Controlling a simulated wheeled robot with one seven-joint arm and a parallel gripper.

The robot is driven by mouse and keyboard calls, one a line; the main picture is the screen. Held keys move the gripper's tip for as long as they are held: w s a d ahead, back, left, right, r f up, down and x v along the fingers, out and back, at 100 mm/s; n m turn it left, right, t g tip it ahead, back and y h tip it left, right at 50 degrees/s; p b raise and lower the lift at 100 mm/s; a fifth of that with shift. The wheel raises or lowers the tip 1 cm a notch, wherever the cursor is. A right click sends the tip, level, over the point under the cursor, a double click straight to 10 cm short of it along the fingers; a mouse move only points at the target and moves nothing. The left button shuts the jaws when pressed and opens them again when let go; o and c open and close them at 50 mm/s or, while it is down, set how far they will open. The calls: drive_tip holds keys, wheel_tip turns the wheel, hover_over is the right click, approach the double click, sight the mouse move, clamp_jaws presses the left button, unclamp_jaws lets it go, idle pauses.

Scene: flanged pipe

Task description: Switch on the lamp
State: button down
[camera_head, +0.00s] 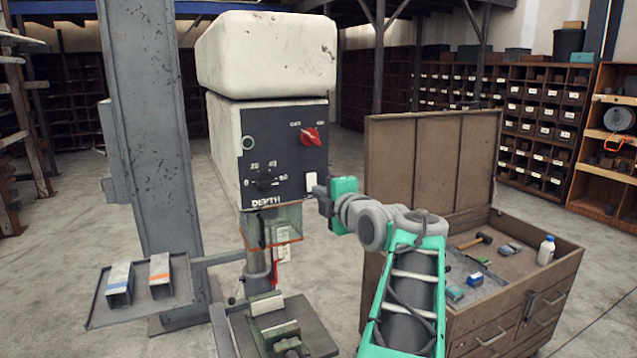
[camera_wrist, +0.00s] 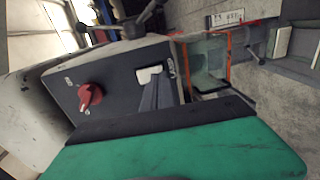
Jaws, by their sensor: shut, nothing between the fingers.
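A drill press (camera_head: 268,70) with a cream housing has a dark control panel (camera_head: 285,150). The panel carries a red rotary knob (camera_head: 310,136), a black depth dial (camera_head: 267,179), a green-ringed round part (camera_head: 247,143) and a small white switch (camera_head: 311,182) at its lower right edge. My gripper (camera_head: 315,191) is shut and empty, its tips close beside the white switch. In the wrist view the grey fingers (camera_wrist: 157,95) lie just by the white switch (camera_wrist: 149,75), with the red knob (camera_wrist: 90,96) to the left. Whether they touch the switch I cannot tell. I cannot make out a lit lamp.
A clear guard (camera_head: 272,226) hangs below the panel, above a vise (camera_head: 275,325). A side tray (camera_head: 100,310) holds two metal blocks. A wooden tool chest (camera_head: 510,295) with an open lid stands at the right, close to my arm. Shelves line the back.

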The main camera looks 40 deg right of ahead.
drive_tip(key=shift+w+d+f, duration=0.1)
drive_tip(key=shift+w+d, duration=0.1)
drive_tip(key=shift+w, duration=0.5)
drive_tip(key=s+a+f+b, duration=0.1)
drive_tip(key=s+a+b, duration=0.1)
drive_tip(key=s+b, duration=0.3)
drive_tip(key=s+a+f+b, duration=0.1)
drive_tip(key=s+b, duration=0.4)
drive_tip(key=s, duration=0.3)
drive_tip(key=shift+a, duration=0.4)
